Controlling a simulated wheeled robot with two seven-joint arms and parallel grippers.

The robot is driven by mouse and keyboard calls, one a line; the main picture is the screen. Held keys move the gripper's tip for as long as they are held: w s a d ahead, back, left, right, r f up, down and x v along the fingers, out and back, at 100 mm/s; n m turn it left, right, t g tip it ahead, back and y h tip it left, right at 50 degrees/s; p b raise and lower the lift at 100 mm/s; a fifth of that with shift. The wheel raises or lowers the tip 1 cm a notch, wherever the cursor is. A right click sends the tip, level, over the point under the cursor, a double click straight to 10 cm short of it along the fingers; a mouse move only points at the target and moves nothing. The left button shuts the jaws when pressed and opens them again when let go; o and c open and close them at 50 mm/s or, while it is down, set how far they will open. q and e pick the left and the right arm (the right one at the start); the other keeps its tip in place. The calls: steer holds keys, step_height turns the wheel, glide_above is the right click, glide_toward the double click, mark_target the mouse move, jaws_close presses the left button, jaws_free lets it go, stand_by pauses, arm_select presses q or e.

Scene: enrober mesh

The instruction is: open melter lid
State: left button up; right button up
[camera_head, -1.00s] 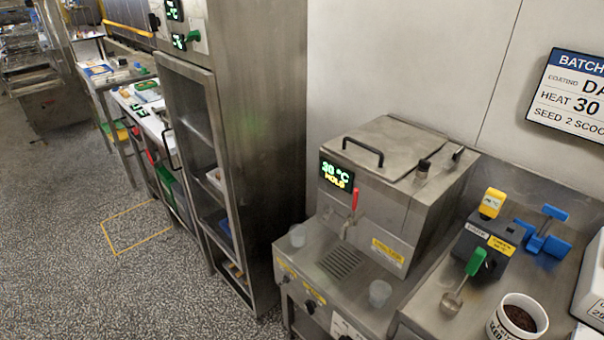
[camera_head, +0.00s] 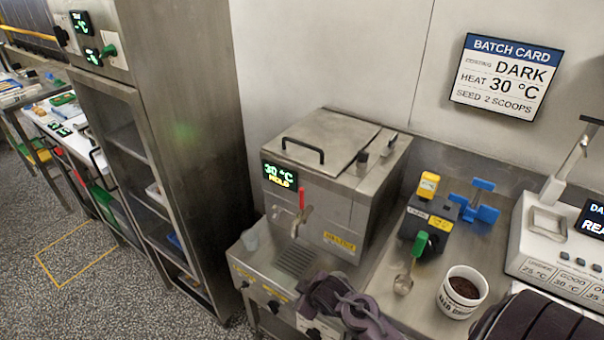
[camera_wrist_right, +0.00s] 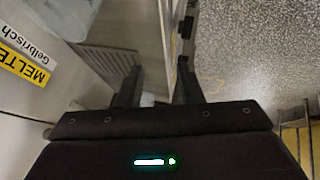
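The melter (camera_head: 345,215) is a steel box against the wall, its display reading 30 °C HOLD. My right gripper is open and empty (camera_wrist_right: 158,72). In the head view a dark arm part, likely my right wrist, is low in front of the melter, below the lid and apart from the handle. The right wrist view shows the melter's yellow label (camera_wrist_right: 22,62) and the drip grate (camera_wrist_right: 115,70). My left gripper is not in view.
A tap with a red lever (camera_head: 301,200) sticks out in front. A tall steel cabinet (camera_head: 190,130) stands left.

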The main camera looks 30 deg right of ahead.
steer(key=w+d+r+n+t+p, duration=0.1)
steer(key=w+d+r+t, duration=0.15)
steer(key=r, duration=0.55)
steer(key=w+d+r+n+t+p, duration=0.1)
steer(key=w+d+r+n, duration=0.2)
steer(key=r, duration=0.4)
steer(key=w+d+r+t+p, duration=0.25)
steer(key=w+r, duration=0.25)
steer(key=r, duration=0.3)
steer(key=n+t+y+b, duration=0.1)
steer(key=n+t, duration=0.1)
steer(key=n, duration=0.1)
glide_toward(307, 146)
steer(key=x, duration=0.2)
steer(key=shift+w+f, duration=0.3)
steer(key=shift+f, duration=0.1)
steer(key=shift+w+r+t, duration=0.15)
steer(key=shift+t, duration=0.15)
steer(key=shift+w, duration=0.35)
steer(key=p+x, duration=0.1)
steer(key=x, duration=0.4)
steer(key=shift+p+x, duration=0.4)
steer(key=shift+x, duration=0.4)
steer(key=shift+a, duration=0.1)
jaws_close()
